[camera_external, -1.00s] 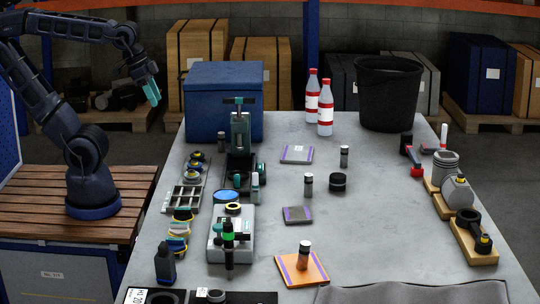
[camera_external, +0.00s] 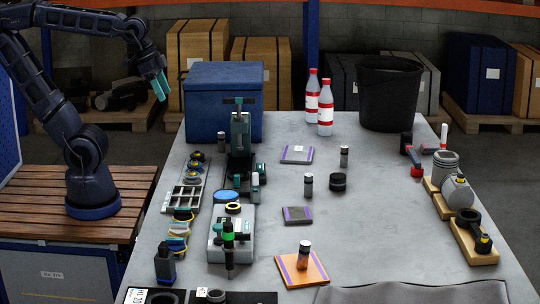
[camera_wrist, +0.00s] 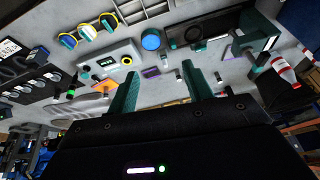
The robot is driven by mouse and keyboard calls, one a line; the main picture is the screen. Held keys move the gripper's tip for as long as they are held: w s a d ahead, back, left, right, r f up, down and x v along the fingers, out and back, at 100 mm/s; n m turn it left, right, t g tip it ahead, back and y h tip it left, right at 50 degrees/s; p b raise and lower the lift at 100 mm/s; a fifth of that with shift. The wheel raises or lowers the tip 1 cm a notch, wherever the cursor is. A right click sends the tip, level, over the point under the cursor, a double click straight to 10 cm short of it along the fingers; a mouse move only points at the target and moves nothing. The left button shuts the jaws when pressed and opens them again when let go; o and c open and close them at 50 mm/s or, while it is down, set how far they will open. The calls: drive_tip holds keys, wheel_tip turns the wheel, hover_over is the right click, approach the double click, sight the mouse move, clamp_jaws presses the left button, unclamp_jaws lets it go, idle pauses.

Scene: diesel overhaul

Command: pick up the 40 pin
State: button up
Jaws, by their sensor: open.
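Several small upright cylinders that look like pins stand on the table; no size marking is legible, so I cannot tell which is the 40 pin. One (camera_external: 308,186) stands mid-table, one (camera_external: 344,156) farther back, one (camera_external: 304,256) on an orange pad (camera_external: 316,273) near the front, and one (camera_external: 221,142) by the blue box. My gripper (camera_external: 160,87) is at upper left, in the air left of the blue box, well away from the pins. In the wrist view its two green fingers (camera_wrist: 160,72) are apart, with nothing held between them.
The blue box (camera_external: 222,102), red-labelled bottles (camera_external: 325,108) and black bucket (camera_external: 388,95) stand at the back of the table (camera_external: 375,230). A green press-like tool (camera_external: 240,140) stands left of centre. Engine parts on wooden blocks (camera_external: 472,242) line the right edge.

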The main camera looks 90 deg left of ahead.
drive_tip(key=w+a+r+m+g, duration=0.1)
drive_tip(key=w+a+r+m, duration=0.15)
drive_tip(key=w, duration=0.55)
drive_tip(key=w+a+r+m, duration=0.1)
drive_tip(key=w+r+m, duration=0.15)
drive_tip(key=w, duration=0.65)
drive_tip(key=m+g, duration=0.3)
drive_tip(key=m, duration=1.2)
hover_over(345, 147)
wheel_tip(345, 147, down, 26)
drive_tip(key=shift+d+r, duration=0.1)
drive_tip(key=shift+r, duration=0.1)
drive_tip(key=shift+f, duration=0.25)
drive_tip(key=f, duration=1)
drive_tip(key=shift+a+f, duration=0.25)
drive_tip(key=shift+f, duration=0.05)
drive_tip(key=shift+c, duration=0.2)
clamp_jaws()
